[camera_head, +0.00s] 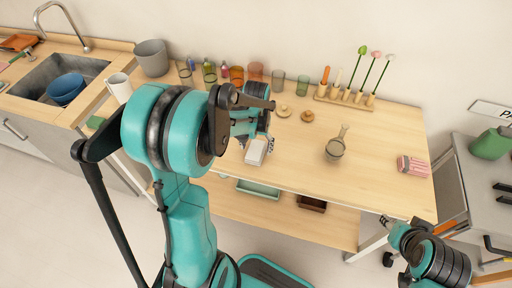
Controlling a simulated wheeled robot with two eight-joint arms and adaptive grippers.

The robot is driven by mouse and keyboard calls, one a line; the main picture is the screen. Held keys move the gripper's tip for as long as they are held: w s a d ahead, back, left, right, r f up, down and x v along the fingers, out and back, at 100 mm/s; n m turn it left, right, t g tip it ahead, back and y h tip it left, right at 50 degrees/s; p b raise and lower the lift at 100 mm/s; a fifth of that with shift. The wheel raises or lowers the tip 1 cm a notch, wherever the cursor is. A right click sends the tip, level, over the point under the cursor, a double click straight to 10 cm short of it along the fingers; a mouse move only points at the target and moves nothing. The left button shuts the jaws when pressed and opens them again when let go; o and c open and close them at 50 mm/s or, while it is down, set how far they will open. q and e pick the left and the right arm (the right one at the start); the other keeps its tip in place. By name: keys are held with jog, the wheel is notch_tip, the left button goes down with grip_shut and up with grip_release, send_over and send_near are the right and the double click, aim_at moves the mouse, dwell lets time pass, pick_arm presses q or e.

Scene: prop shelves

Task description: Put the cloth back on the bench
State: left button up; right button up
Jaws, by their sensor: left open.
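A folded pink-and-white striped cloth (413,166) lies on the right end of the wooden bench top (375,185). My left gripper (257,146) is over the middle of the bench near its front edge, well to the left of the cloth. It is open, and its fingers are small and partly hidden by my arm. A small whitish block (255,152) shows at the fingertips; I cannot tell whether it touches them.
A strainer-like tool (335,149) stands mid-bench. Cups, bottles and a flower rack (345,99) line the back. A sink with a blue bowl (66,89) is at left. A green container (491,143) sits on the grey unit at right. Trays (258,189) lie on the lower shelf.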

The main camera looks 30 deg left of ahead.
aim_at(256, 150)
pick_arm(q)
notch_tip(256, 150, up, 10)
jog(key=p, duration=0.3)
jog(key=s+d+r+m+t, duration=0.2)
jog(key=s+d+r+t, duration=0.4)
jog(key=s+d, duration=0.4)
jog(key=shift+s+d+m+t, duration=0.3)
jog(key=shift+s+t, duration=0.25)
jog(key=shift+t, duration=0.05)
jog(key=shift+f, duration=0.1)
jog(key=shift+f+b, duration=0.6)
jog(key=shift+f, duration=0.1)
